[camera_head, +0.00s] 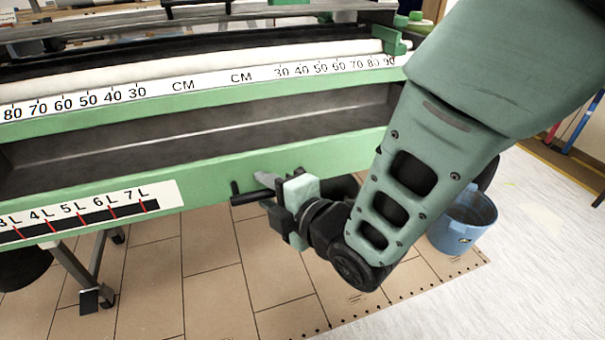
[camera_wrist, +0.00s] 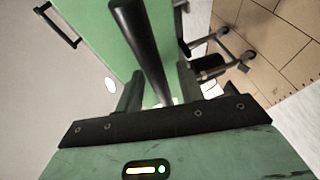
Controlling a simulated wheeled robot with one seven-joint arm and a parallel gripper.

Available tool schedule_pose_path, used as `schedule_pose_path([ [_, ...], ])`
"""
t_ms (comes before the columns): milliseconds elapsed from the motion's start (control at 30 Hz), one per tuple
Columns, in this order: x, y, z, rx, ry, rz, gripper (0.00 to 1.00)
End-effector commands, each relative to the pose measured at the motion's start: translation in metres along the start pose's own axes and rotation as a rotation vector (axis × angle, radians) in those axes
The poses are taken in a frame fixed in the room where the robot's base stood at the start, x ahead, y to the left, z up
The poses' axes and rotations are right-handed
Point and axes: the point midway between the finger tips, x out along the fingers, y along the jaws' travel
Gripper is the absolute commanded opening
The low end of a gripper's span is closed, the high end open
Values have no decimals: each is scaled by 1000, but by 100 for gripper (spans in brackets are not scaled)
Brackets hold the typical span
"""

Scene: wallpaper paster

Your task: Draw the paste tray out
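The paste tray (camera_head: 215,175) appears to be the long green trough with a dark inside, across the machine's front in the head view. Its green front also shows in the wrist view (camera_wrist: 98,40). A black bar handle (camera_head: 248,198) stands off this front. In the wrist view the handle (camera_wrist: 140,45) runs down between my fingers. My gripper (camera_head: 272,192) is at the handle, with its fingers apart on either side of it in the wrist view (camera_wrist: 160,92). A narrow gap seems to show beside the bar; contact is unclear. The gripper hides part of the handle.
A second black handle (camera_wrist: 58,25) shows in the wrist view. A white roller (camera_head: 190,67) and a CM scale (camera_head: 210,82) lie behind the tray. A blue bucket (camera_head: 465,222) stands on the floor at right. Wheeled legs (camera_head: 92,275) stand below; the tiled floor in front is clear.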

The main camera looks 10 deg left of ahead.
Motion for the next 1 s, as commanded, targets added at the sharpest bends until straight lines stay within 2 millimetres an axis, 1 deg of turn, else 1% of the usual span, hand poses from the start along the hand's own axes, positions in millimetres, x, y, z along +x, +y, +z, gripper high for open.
schedule_pose_path([
  [67, -7, 1, 0, 0, 0, -1, 38],
  [167, -22, 1, 0, 1, -1, -2, 38],
  [400, -78, 1, 0, 1, -1, -3, 38],
  [467, -90, 3, 0, 0, -1, -3, 38],
  [500, -89, 6, 0, -1, -1, -5, 38],
  [667, -92, 6, -1, -1, -1, -5, 38],
  [1000, -107, 6, -1, 0, -1, -5, 38],
])
